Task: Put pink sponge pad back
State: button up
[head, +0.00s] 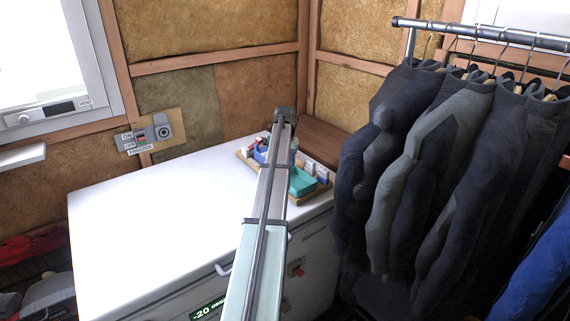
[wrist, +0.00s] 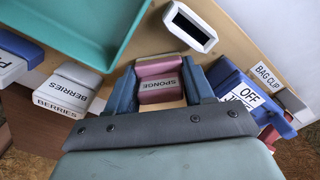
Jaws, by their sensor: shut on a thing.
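The pink sponge pad (wrist: 157,69) sits between the two blue fingers of my gripper (wrist: 161,76) in the wrist view. The fingers are shut on the pad, one on each side. A tan wooden tray (wrist: 230,40) lies under and around it; I cannot tell whether the pad rests on it or hangs just above. In the head view my arm reaches over the white freezer top to the tray (head: 318,190), and it hides the pad and fingers.
Dark jackets (head: 430,170) hang right of the freezer (head: 150,215), whose left top is clear.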

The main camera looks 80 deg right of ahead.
jog(key=shift+f, duration=0.15)
jog(key=o, duration=1)
notch_tip(320, 180, up, 12)
jog(key=shift+r, duration=0.2)
jog(key=shift+o, duration=0.2)
